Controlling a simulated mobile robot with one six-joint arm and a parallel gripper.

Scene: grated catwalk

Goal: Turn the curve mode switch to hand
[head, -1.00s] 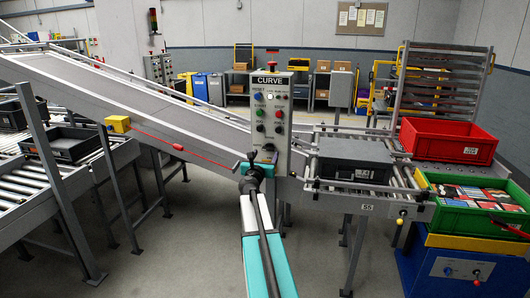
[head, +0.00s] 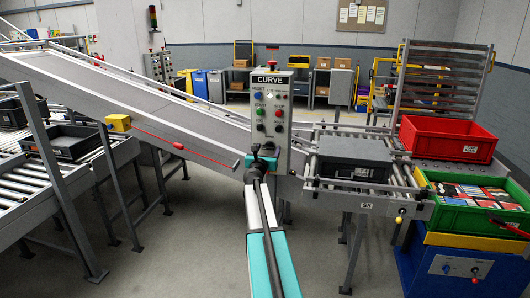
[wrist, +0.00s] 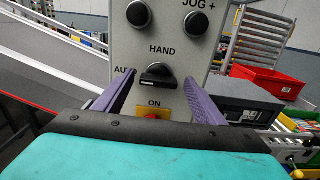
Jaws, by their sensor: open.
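The grey CURVE control panel (head: 287,118) stands ahead of me in the head view. In the wrist view, the curve mode switch (wrist: 158,76) is a black knob with a bar handle. The bar lies roughly level, towards the partly covered AUTO label on its left; the HAND label is above it. My gripper (wrist: 158,78) is open, with one purple finger on each side of the switch. I cannot tell whether either finger touches it. In the head view my gripper (head: 262,158) is at the panel's lower part and hides the switch.
Two black round buttons (wrist: 138,14) sit above the switch. A red-and-yellow knob (wrist: 154,114) marked ON sits just below, partly hidden by my gripper. A conveyor with a dark grey tote (head: 355,158) is right of the panel; a sloping conveyor (head: 130,100) is left.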

